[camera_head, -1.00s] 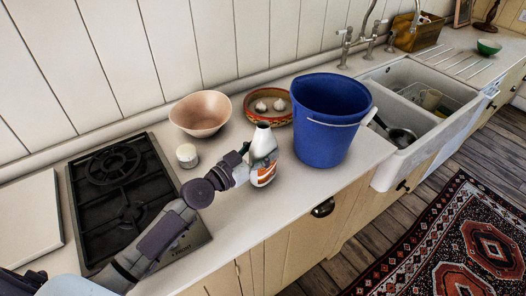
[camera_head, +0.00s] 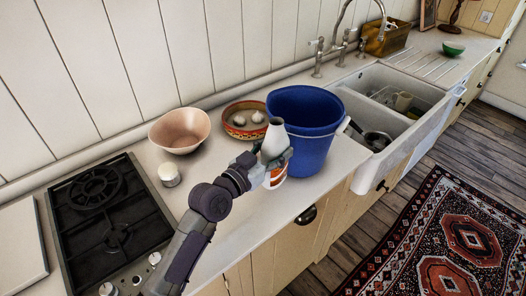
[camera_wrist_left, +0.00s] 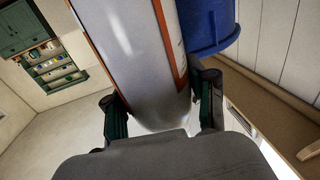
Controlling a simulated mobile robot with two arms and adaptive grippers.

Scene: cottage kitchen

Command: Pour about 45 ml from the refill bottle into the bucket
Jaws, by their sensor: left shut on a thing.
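The refill bottle (camera_head: 273,140) is white with an orange label and a narrowing neck. My left gripper (camera_head: 272,160) is shut around its body. The bottle is close to upright, with a slight tilt, and appears raised. In the left wrist view the bottle (camera_wrist_left: 140,60) stands between the two fingers of my left gripper (camera_wrist_left: 163,112). The blue bucket (camera_head: 310,150) stands on the counter just right of and behind the bottle; its open top faces up, and its inside bottom is hidden. The bucket (camera_wrist_left: 210,28) also shows behind the bottle in the wrist view. My right gripper is not in view.
A patterned dish (camera_head: 235,131) with garlic bulbs, a pinkish bowl (camera_head: 180,131) and a small white jar (camera_head: 169,175) stand left of the bucket. The stove (camera_head: 100,225) is at left. The sink (camera_head: 400,125) with items inside lies right of the bucket.

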